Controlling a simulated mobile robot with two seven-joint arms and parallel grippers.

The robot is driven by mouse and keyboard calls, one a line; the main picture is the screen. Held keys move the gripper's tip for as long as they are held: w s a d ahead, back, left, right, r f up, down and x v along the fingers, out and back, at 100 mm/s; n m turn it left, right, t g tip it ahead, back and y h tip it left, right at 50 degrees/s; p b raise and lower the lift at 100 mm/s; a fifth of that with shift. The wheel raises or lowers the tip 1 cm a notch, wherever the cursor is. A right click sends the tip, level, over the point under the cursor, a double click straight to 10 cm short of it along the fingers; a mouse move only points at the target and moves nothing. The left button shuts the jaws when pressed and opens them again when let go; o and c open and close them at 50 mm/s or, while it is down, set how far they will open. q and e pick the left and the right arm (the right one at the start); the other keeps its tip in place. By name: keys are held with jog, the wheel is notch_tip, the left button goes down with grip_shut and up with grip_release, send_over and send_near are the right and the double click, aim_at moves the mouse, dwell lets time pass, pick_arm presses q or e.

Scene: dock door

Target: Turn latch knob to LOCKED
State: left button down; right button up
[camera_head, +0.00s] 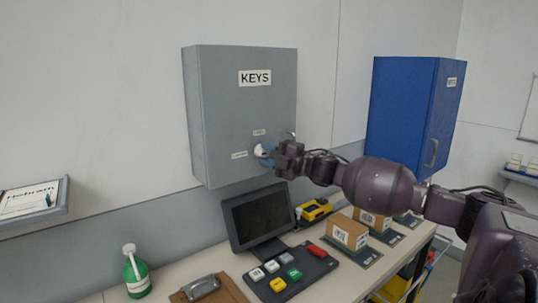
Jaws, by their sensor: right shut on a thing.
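A grey wall cabinet (225,110) labelled KEYS hangs at the middle of the head view. Its pale latch knob (260,151) sits low on the front, with one small label above it and one to its left. The lettering on these labels is too small to read, and the knob's pointing direction is unclear. My right arm reaches in from the right. My right gripper (268,153) is at the knob and shut on it, hiding its right side. My left gripper is not in view.
Below is a bench with a dark monitor (259,216), a button panel (291,272), a yellow device (314,209), cardboard boxes (347,232), a green bottle (136,273) and a clipboard (209,289). A blue cabinet (402,110) hangs at right, behind my arm. A wall shelf (63,197) is at left.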

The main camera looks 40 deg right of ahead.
jog(key=shift+r, duration=0.35)
jog(key=o, duration=0.9)
jog(key=shift+w+f, duration=0.2)
jog(key=shift+s, duration=0.15)
jog(key=shift+s+d+f+b, duration=0.15)
jog(key=shift+s+b, duration=0.05)
jog(key=shift+s, duration=0.2)
jog(key=shift+s+d+f+b, duration=0.1)
jog(key=shift+s+f+b, duration=0.05)
jog(key=shift+s, duration=0.2)
pick_arm(q)
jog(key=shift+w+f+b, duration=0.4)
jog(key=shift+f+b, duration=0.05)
jog(key=shift+b, duration=0.3)
pick_arm(e)
jog(key=shift+v, duration=4.45)
jog(key=shift+r, duration=0.2)
